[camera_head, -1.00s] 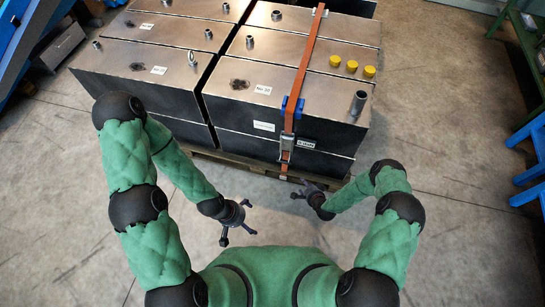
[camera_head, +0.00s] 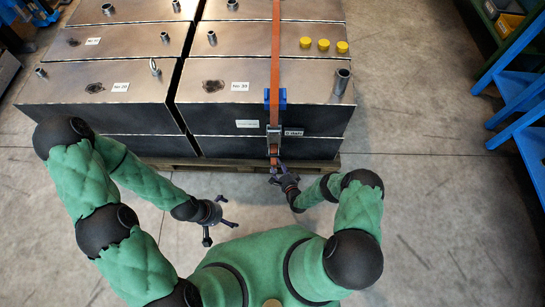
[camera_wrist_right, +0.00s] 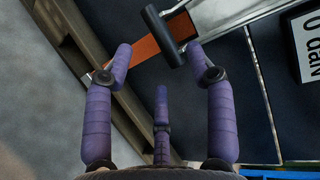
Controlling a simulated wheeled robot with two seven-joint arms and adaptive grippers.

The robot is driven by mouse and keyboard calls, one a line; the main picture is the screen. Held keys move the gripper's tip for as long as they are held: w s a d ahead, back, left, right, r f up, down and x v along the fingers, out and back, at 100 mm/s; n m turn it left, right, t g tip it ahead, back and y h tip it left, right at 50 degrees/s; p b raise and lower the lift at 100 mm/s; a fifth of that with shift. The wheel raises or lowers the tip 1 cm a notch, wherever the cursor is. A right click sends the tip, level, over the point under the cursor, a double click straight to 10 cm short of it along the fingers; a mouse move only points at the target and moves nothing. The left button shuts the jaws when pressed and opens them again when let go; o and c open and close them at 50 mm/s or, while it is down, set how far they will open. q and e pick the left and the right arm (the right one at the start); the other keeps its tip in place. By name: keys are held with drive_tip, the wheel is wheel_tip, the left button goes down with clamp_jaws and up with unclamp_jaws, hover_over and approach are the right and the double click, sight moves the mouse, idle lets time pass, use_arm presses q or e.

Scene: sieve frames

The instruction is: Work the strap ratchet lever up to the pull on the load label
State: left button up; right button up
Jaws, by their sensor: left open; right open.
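The orange strap (camera_head: 275,60) runs over the stacked metal boxes and down the front. Its metal ratchet (camera_head: 273,141) is on the dark front face, below a blue corner protector (camera_head: 275,98). In the right wrist view, the ratchet's black crossbar (camera_wrist_right: 166,35) lies by the strap (camera_wrist_right: 152,45). The white load label (camera_head: 293,132) is right of the ratchet; part of it, reading "daN", shows in the wrist view (camera_wrist_right: 308,42). My right gripper (camera_head: 276,175) is open just below the ratchet; its purple fingertips (camera_wrist_right: 160,62) appear either side of the crossbar, contact unclear. My left gripper (camera_head: 222,212) is open and empty.
The boxes (camera_head: 120,82) stand on a wooden pallet (camera_head: 322,164). Yellow caps (camera_head: 323,45) and pipe stubs rise from their tops. Blue shelving (camera_head: 510,85) stands at the right. The concrete floor (camera_head: 430,190) between is clear.

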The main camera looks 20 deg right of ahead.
sight(274, 156)
drive_tip(key=b+x, duration=0.2)
drive_tip(key=x, duration=0.5)
drive_tip(key=shift+w+f, duration=0.1)
drive_tip(key=shift+w, duration=0.25)
clamp_jaws()
